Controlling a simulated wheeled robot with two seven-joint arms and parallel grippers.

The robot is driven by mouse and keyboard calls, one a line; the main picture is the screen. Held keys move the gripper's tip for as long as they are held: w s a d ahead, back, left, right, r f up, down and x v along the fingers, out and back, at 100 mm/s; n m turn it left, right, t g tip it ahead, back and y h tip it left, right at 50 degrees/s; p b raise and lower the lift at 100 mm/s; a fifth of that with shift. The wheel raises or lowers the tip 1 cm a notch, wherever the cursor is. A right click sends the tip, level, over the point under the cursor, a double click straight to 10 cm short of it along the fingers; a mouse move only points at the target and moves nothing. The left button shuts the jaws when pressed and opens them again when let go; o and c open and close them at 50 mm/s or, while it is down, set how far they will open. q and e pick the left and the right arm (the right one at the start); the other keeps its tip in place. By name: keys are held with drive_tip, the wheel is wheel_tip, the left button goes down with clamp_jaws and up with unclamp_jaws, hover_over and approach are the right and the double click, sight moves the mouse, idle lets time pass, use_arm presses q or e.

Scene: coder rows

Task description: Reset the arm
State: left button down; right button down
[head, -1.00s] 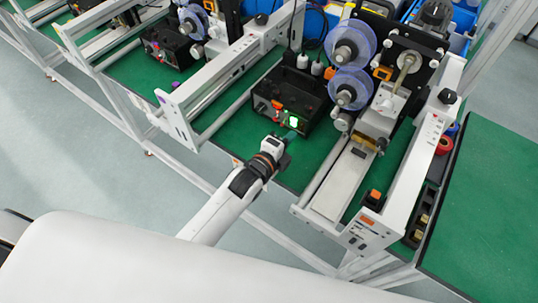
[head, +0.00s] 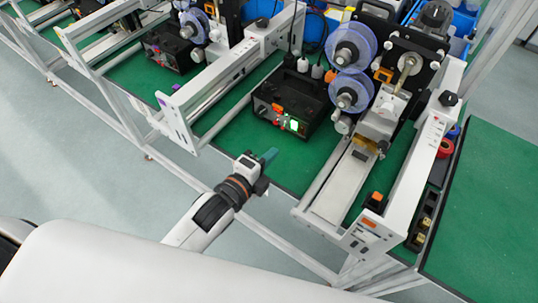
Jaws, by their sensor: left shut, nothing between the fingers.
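My left arm comes in from the lower left. My right gripper is not in view.
A coder machine with blue-rimmed reels (head: 351,68) and a white side frame (head: 405,190) stands right of the box. Another white frame (head: 220,75) stands left of it. A green table top (head: 490,215) is at right. Grey floor (head: 75,165) is clear in front.

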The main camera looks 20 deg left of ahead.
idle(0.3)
use_arm(q)
drive_tip(key=s+a+f+n+g+y, duration=0.35)
drive_tip(key=s+a+n+g, duration=0.2)
drive_tip(key=s+n, duration=0.4)
drive_tip(key=s+a+f+n+g+y, duration=0.2)
drive_tip(key=s+a+f+n+g, duration=0.3)
drive_tip(key=s+n, duration=0.5)
wheel_tip(320, 180, down, 23)
drive_tip(key=g, duration=0.2)
drive_tip(key=s+a+f+g, duration=0.1)
drive_tip(key=s+a+f, duration=0.1)
drive_tip(key=s+f, duration=1.4)
drive_tip(key=shift+a+f, duration=0.3)
drive_tip(key=shift+f, duration=0.5)
drive_tip(key=shift+s, duration=0.1)
